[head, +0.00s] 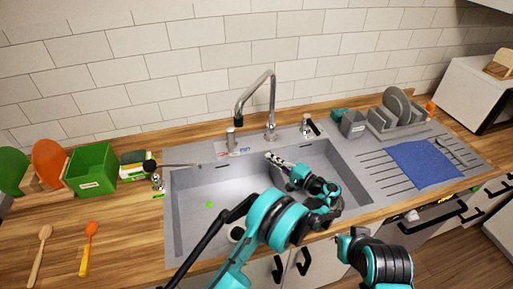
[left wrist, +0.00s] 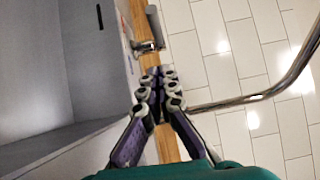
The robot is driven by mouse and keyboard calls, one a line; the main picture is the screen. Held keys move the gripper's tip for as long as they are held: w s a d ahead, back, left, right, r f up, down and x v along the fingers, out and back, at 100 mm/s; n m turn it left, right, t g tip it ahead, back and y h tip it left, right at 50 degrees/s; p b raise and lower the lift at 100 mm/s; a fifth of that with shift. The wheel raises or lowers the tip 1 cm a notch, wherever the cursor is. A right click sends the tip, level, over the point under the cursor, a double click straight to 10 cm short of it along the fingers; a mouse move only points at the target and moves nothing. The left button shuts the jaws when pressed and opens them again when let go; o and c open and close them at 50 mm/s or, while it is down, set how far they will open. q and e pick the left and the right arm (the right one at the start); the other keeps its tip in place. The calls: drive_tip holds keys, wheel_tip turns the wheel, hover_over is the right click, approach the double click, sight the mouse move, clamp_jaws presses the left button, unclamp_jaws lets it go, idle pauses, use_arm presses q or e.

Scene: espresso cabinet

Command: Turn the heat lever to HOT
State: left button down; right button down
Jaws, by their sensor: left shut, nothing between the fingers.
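The heat lever (head: 231,137) is a small metal post with a handle, left of the faucet at the back rim of the sink. Red and blue labels (head: 233,152) lie in front of it. In the left wrist view the lever (left wrist: 149,38) stands just beyond my fingertips, with a gap between. My left gripper (head: 269,155) is shut and empty, over the back of the sink in front of the faucet base. It also shows in the left wrist view (left wrist: 160,78), fingers together and pointing toward the lever. My right gripper cannot be made out; only part of that arm shows.
The tall curved faucet (head: 272,100) rises close to my left gripper. A second lever with a black handle (head: 309,126) is right of it. A dish rack (head: 395,110) and blue cloth (head: 424,163) are right.

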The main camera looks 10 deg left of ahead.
use_arm(q)
drive_tip(key=b, duration=0.2)
approach(231, 140)
drive_tip(key=w+f, duration=0.1)
drive_tip(key=w, duration=0.3)
drive_tip(key=a, duration=0.2)
drive_tip(key=s+a, duration=0.1)
drive_tip(key=a, duration=0.1)
drive_tip(key=shift+b, duration=0.35)
drive_tip(key=shift+a, duration=0.1)
